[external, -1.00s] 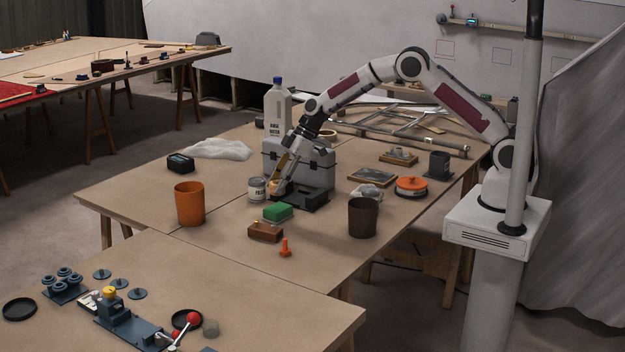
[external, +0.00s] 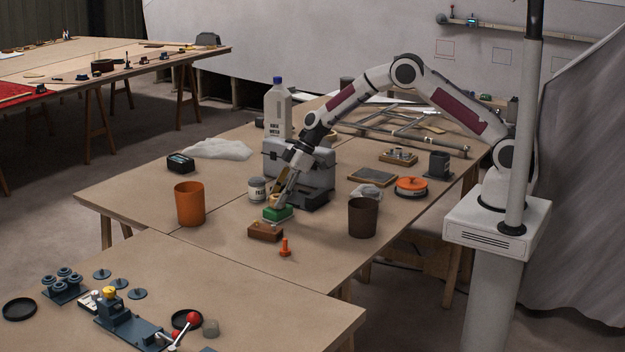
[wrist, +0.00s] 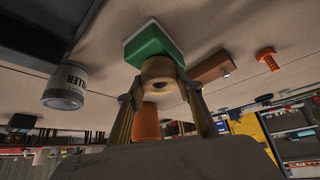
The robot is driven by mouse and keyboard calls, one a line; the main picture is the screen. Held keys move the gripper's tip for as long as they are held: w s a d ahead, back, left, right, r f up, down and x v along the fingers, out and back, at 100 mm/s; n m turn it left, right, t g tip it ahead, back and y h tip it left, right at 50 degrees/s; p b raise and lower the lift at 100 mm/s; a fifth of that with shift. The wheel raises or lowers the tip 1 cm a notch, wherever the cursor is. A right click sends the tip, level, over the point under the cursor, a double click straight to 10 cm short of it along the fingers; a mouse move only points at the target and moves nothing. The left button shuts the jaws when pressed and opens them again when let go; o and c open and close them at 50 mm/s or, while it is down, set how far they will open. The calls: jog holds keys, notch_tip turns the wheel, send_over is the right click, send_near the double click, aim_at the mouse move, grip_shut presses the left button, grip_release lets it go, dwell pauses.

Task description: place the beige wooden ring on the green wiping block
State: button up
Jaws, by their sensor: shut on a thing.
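The green wiping block (external: 284,215) lies on the near table, in front of the grey toolbox. It also shows at the top of the wrist view (wrist: 150,42), with a pale underside layer. My gripper (external: 279,203) is at the block, pointing down and tilted. It is shut on the beige wooden ring (wrist: 160,72), which sits between the two fingertips. In the wrist view the ring overlaps the block's near edge. In the external view the ring (external: 274,199) is small and partly hidden by the fingers. I cannot tell whether it touches the block.
A filler can (external: 257,189) stands close left of my gripper, with the grey toolbox (external: 300,160) behind. An orange cup (external: 189,204) is left, a dark brown cup (external: 363,217) right.

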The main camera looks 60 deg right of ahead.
jog(key=shift+f, duration=0.2)
jog(key=o, duration=1.1)
jog(key=shift+r, duration=0.1)
jog(key=shift+r, duration=0.15)
jog(key=shift+v, duration=5.95)
jog(key=shift+r, duration=0.1)
